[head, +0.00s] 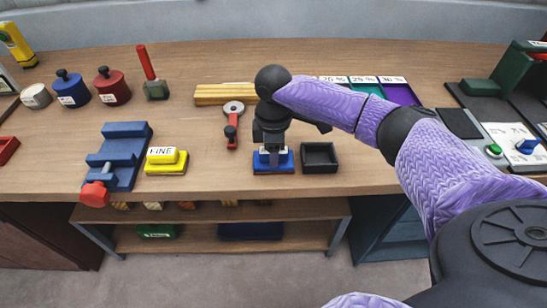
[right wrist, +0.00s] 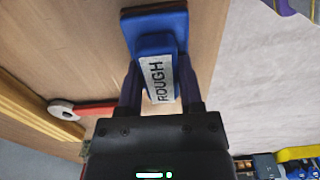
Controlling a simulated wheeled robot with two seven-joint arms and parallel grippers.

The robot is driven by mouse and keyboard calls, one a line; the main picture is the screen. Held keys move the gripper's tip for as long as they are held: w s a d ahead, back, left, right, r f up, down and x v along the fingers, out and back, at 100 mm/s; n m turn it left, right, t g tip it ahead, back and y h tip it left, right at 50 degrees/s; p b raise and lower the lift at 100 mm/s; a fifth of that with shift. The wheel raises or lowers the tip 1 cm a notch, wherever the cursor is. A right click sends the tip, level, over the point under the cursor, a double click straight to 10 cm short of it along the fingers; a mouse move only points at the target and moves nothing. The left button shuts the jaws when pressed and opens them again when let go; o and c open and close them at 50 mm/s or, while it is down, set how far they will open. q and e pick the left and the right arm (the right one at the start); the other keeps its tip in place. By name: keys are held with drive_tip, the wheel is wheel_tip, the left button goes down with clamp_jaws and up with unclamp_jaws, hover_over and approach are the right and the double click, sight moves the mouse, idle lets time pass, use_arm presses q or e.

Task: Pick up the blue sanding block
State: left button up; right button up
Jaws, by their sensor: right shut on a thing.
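The blue sanding block (head: 274,166) sits on the wooden bench near its front edge, beneath my right gripper (head: 273,147). In the right wrist view the blue block (right wrist: 152,28) has a raised grip with a white label reading ROUGH. My right gripper (right wrist: 160,92) has one finger on each side of that raised grip and is shut on it. I cannot tell whether the block touches the bench or is just above it. My left gripper is not in view.
A dark open tray (head: 320,157) stands close to the right of the block. A yellow block labelled FINE (head: 166,161) and a blue vise (head: 122,155) are to the left. A red-handled tool (head: 232,122) lies behind. The bench's front edge is near.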

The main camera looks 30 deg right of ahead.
clamp_jaws()
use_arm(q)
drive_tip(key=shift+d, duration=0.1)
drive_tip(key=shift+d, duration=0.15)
use_arm(e)
drive_tip(key=shift+r, duration=0.35)
wheel_tip(320, 180, up, 8)
drive_tip(key=p, duration=0.3)
drive_tip(key=shift+r+p, duration=0.2)
drive_tip(key=shift+p, duration=0.1)
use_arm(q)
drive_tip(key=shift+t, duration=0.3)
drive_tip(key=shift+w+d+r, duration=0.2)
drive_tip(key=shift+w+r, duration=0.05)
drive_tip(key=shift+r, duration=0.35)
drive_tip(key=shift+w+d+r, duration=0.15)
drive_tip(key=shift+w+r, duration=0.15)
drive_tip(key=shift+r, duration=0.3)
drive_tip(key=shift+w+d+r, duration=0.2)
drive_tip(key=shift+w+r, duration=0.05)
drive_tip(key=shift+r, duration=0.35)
use_arm(e)
drive_tip(key=shift+r, duration=0.45)
